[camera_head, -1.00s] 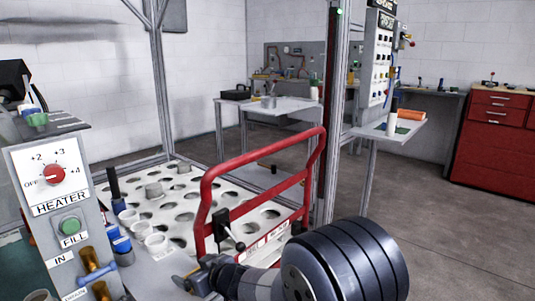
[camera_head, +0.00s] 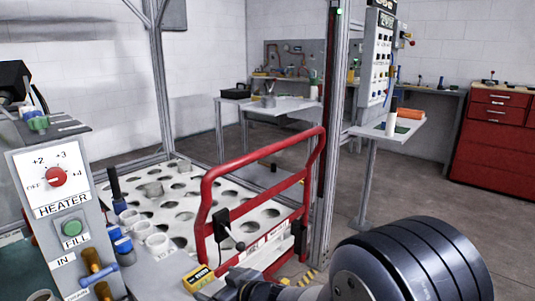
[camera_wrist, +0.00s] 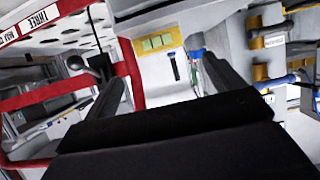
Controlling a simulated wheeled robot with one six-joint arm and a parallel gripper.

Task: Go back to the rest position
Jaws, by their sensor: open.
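My gripper (camera_wrist: 165,75) is open in the wrist view, with two dark fingers apart and nothing visible between them. The fingertips cannot be made out there.
The heater panel (camera_head: 50,197) stands at left, next to white cups (camera_head: 157,243). A white board with holes (camera_head: 150,205) lies behind the rail. A metal post (camera_head: 335,120) rises right of it. Open floor (camera_head: 425,195) stretches right, toward a red drawer cabinet (camera_head: 495,150).

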